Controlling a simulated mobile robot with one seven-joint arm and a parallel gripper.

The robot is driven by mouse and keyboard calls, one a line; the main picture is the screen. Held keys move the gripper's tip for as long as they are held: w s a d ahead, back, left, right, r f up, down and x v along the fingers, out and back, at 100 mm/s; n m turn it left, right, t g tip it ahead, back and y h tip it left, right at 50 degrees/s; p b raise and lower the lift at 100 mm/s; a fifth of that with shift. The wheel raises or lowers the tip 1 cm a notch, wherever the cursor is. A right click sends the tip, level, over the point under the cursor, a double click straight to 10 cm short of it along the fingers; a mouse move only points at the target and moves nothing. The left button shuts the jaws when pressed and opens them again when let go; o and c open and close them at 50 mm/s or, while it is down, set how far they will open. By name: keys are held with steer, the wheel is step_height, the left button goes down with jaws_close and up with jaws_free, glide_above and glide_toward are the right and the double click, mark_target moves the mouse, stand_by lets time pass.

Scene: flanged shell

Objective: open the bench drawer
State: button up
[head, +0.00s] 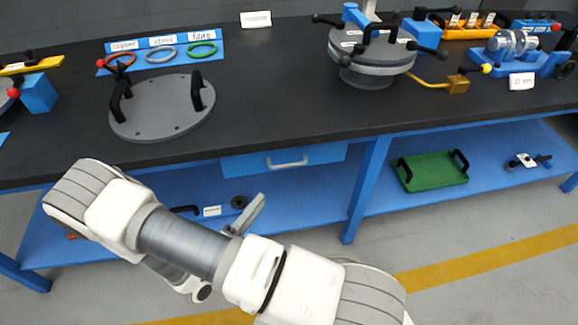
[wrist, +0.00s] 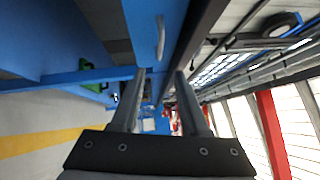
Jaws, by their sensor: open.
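The bench drawer (head: 328,156) has a blue front set just under the dark bench top, and it looks shut. Its pale bar handle (head: 287,163) runs across the front. In the wrist view the handle (wrist: 160,38) appears upright, ahead of the fingers, on the blue drawer front (wrist: 140,22). My gripper (wrist: 160,73) is open with nothing between its fingers. In the head view my gripper (head: 250,213) is below and left of the handle, apart from it, partly hidden by my arm.
The bench top (head: 270,95) carries a grey flanged plate (head: 162,108) with black handles and a round lidded shell (head: 370,65). A blue bench leg (head: 367,190) stands right of the drawer. The lower shelf holds a green tray (head: 430,172). Floor in front is clear.

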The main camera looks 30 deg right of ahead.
mark_target(289, 165)
steer(key=b+x, duration=0.2)
steer(key=x, duration=1.2)
steer(key=shift+w+d, duration=0.2)
jaws_close()
stand_by(0.8)
